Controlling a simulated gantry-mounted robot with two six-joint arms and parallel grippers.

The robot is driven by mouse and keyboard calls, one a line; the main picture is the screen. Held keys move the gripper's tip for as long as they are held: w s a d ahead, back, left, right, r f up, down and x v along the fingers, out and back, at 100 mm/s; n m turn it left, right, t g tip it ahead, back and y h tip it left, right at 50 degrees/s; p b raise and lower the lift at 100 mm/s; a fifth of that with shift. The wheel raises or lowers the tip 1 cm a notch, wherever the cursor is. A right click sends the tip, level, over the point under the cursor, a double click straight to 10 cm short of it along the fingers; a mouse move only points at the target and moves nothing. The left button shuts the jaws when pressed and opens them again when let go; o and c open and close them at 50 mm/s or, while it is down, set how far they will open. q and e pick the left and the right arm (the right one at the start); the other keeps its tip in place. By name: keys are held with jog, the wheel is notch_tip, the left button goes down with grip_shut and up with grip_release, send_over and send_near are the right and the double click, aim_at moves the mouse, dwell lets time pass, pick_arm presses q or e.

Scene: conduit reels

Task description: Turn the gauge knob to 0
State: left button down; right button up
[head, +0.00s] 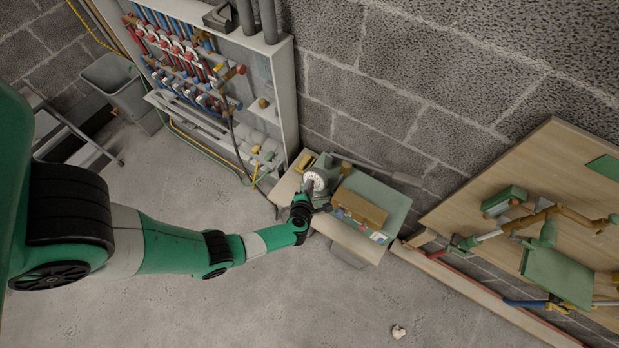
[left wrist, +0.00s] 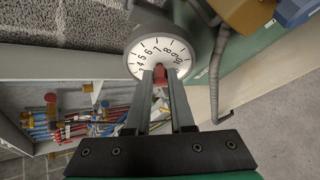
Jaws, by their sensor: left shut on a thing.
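The gauge (head: 319,178) has a round white dial in a grey housing and stands on the small table by the wall. In the left wrist view its dial (left wrist: 152,52) shows black numbers from about 4 to 10; the lower part is hidden by my fingers. A small red knob (left wrist: 160,77) sits at the lower middle of the dial. My left gripper (head: 304,200) reaches the front of the gauge. Its two fingers, seen in the left wrist view (left wrist: 160,84), are shut on the red knob. I cannot tell which number the knob points to. My right gripper is not in view.
A cardboard box (head: 360,208) lies beside the gauge on the small table (head: 341,238). A pipe cabinet (head: 289,90) with red and blue fittings stands at the left. A wooden board (head: 545,150) with green boxes and pipes is at the right. The floor in front is mostly clear.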

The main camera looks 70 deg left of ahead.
pick_arm(q)
jog(key=c, duration=0.8)
grip_release()
jog(key=shift+o, duration=0.2)
jog(key=p+v, duration=0.5)
jog(key=v, duration=0.6)
jog(key=shift+d+p, duration=0.25)
jog(key=shift+p, duration=0.1)
jog(key=shift+s+a+r, duration=0.1)
jog(key=shift+r, duration=0.1)
